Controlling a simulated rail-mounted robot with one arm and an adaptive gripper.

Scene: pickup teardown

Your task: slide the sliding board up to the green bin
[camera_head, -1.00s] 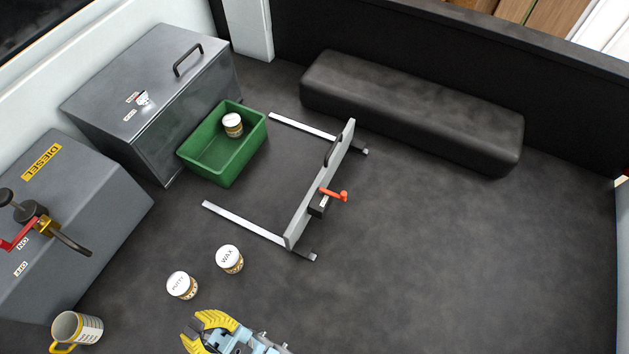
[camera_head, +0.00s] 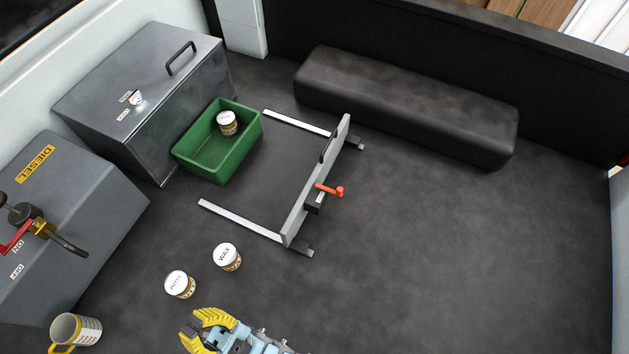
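The sliding board (camera_head: 299,211) is a grey upright panel standing across two pale floor rails (camera_head: 240,220), near their right ends. A white-lidded can (camera_head: 227,122) is inside the bin. My gripper (camera_head: 190,334), with yellow fingers, is at the bottom edge, well apart from the board; its fingers look spread, with nothing visible between them.
Two cans, labelled WAX (camera_head: 227,257) and PUTTY (camera_head: 180,284), stand on the floor between my gripper and the bin. A mug (camera_head: 80,329) is at bottom left. A diesel tank (camera_head: 75,215) and grey chest (camera_head: 140,95) line the left. A black bench (camera_head: 405,105) lies behind; floor at right is clear.

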